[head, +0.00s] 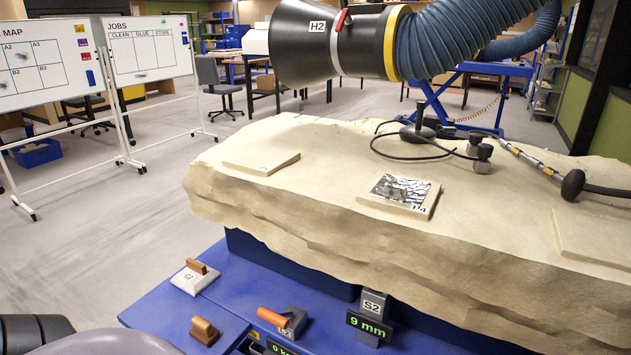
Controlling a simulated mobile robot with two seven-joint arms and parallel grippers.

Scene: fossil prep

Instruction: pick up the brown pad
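A small brown block-like object (204,331) with a rounded top sits on the blue platform near its front left edge, in the lower part of the head view. It is the closest match I see to the brown pad. Behind it lies a white pouch-like block (192,282) marked with dark print, with a brown handle (197,266) on top. Neither of my grippers shows. Only dark and grey parts, probably of my own arm, show at the bottom left corner, apart from the brown object.
A grey block with an orange handle (272,317) stands right of the brown object. Further right is a grey S2 block with a 9 mm display (369,325). A large pale rock slab (330,225) rises behind. A black hood (310,45) hangs above it.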

